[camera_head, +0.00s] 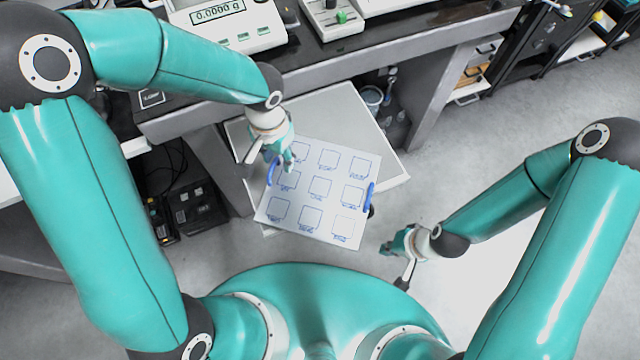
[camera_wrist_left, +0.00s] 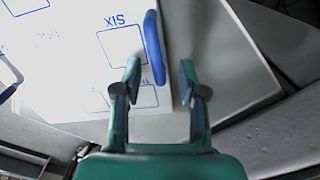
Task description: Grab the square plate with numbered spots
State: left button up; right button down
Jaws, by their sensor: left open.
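The square white plate (camera_head: 305,175) with rows of blue outlined, labelled squares lies on a light grey surface in the middle of the head view. It has a blue handle on its left edge (camera_head: 272,171) and another on its right edge (camera_head: 369,194). My left gripper (camera_head: 286,163) is open over the plate's left edge, near the left handle. In the left wrist view, the blue handle (camera_wrist_left: 154,48) stands just ahead of and between the open fingertips (camera_wrist_left: 160,75), with a square marked SIX beside it. My right gripper (camera_head: 392,247) is off the plate's lower right, its jaws unclear.
The grey surface (camera_head: 345,115) bearing the plate juts out below a dark-topped bench (camera_head: 400,30). A balance (camera_head: 225,25) and a small device (camera_head: 332,18) stand on the bench. Dark boxes (camera_head: 190,205) are at left. Floor (camera_head: 500,150) is clear at right.

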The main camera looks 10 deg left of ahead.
pick_arm(q)
jog(key=shift+f, duration=0.1)
jog(key=shift+c, duration=0.3)
grip_shut()
